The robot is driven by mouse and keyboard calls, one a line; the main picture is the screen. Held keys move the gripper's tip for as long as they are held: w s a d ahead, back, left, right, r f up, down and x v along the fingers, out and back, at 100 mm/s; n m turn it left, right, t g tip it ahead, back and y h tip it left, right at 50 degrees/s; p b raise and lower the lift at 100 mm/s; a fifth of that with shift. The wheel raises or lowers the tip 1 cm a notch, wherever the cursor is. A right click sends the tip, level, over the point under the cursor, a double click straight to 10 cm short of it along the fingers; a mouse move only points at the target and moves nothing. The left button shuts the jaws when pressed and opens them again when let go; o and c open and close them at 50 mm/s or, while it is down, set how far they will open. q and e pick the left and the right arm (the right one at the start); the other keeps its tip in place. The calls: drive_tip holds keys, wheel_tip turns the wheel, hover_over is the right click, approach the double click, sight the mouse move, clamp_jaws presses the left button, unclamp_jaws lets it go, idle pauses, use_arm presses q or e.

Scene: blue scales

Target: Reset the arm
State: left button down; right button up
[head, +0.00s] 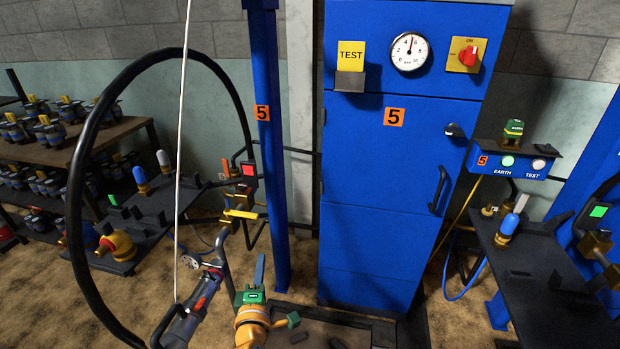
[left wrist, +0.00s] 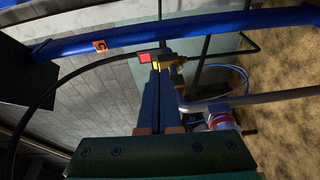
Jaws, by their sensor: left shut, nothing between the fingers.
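My left gripper (head: 260,258) shows at the bottom centre of the head view. It has a green body, blue fingers and an orange wrist below. The fingers point up and away, in front of the blue post (head: 270,130). In the left wrist view the two long blue fingers (left wrist: 162,68) lie together, shut and empty. Their tips overlap a small red and yellow fitting (left wrist: 146,57) in the picture; I cannot tell whether they touch it. My right gripper is not in view.
A blue cabinet (head: 375,210) with a gauge (head: 410,51) stands behind. A black hose (head: 76,200) loops at left near a hand-held tool (head: 190,315). A shelf (head: 85,140) with several fittings is far left. A dark bench (head: 545,280) stands right.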

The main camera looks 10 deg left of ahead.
use_arm(q)
drive_tip(key=s+d+f+m+g+h, duration=0.25)
drive_tip(key=s+f+m, duration=0.3)
drive_tip(key=f, duration=0.45)
drive_tip(key=s+d+f+m+g+h, duration=0.2)
drive_tip(key=s+d+f+m+g, duration=0.25)
drive_tip(key=f, duration=0.55)
drive_tip(key=s+a+f+m+g, duration=0.1)
drive_tip(key=s+f+m+g, duration=0.2)
drive_tip(key=s, duration=0.4)
drive_tip(key=s+f+m, duration=0.3)
drive_tip(key=s+f, duration=0.3)
drive_tip(key=s, duration=0.1)
drive_tip(key=s+a+f+m+g, duration=0.1)
drive_tip(key=s+f+m+g, duration=0.15)
drive_tip(key=s, duration=0.55)
drive_tip(key=s+a+f+m+g, duration=0.2)
drive_tip(key=s+m+g, duration=0.1)
drive_tip(key=s, duration=0.5)
drive_tip(key=s+r+m+p, duration=0.1)
drive_tip(key=s+r+p, duration=0.2)
drive_tip(key=r+p, duration=0.9)
drive_tip(key=shift+a, duration=0.3)
drive_tip(key=shift+g, duration=0.25)
